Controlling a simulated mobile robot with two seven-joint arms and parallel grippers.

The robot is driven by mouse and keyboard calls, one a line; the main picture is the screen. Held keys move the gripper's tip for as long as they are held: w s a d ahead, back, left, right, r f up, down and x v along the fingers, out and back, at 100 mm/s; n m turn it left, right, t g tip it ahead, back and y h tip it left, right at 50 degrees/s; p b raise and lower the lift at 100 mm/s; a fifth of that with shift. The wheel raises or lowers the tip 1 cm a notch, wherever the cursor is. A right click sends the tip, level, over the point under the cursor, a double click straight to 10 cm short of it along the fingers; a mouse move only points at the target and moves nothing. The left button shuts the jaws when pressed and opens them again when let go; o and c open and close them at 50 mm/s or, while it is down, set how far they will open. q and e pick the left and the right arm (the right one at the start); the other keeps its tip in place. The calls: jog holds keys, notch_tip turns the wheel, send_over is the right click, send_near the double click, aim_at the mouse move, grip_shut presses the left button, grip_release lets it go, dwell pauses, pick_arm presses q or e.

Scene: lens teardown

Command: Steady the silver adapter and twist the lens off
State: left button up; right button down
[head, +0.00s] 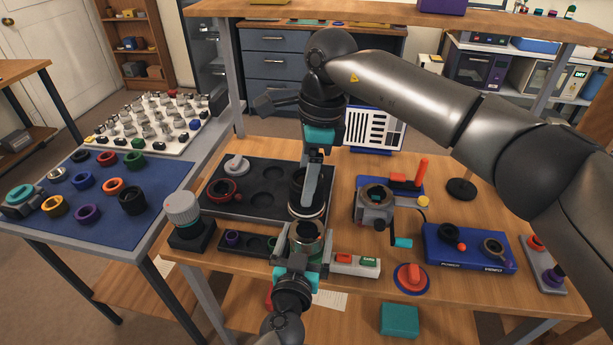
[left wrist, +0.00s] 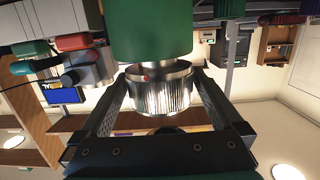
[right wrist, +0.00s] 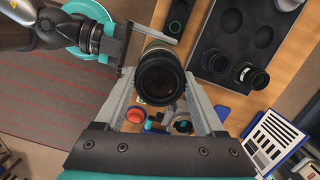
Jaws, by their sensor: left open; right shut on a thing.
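The silver adapter (left wrist: 160,92) is a ribbed metal ring against the end of a green cylinder (left wrist: 150,32) in the left wrist view. My left gripper (head: 306,240) is open around the adapter, one finger on each side, with a gap at the right finger in its wrist view. My right gripper (right wrist: 160,95) is shut on the lens (right wrist: 161,78) from above. I cannot tell whether lens and adapter touch.
A dark tray (head: 265,172) with round recesses lies behind and left. A blue two-ring tray (head: 470,248) and a red-knobbed disc (head: 412,277) lie on the right.

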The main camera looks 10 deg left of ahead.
pick_arm(q)
jog(key=s+r, duration=0.3)
jog(key=s, duration=0.5)
jog(key=shift+s+r, duration=0.15)
jog(key=shift+s, duration=0.05)
dwell(0.3)
dwell(0.4)
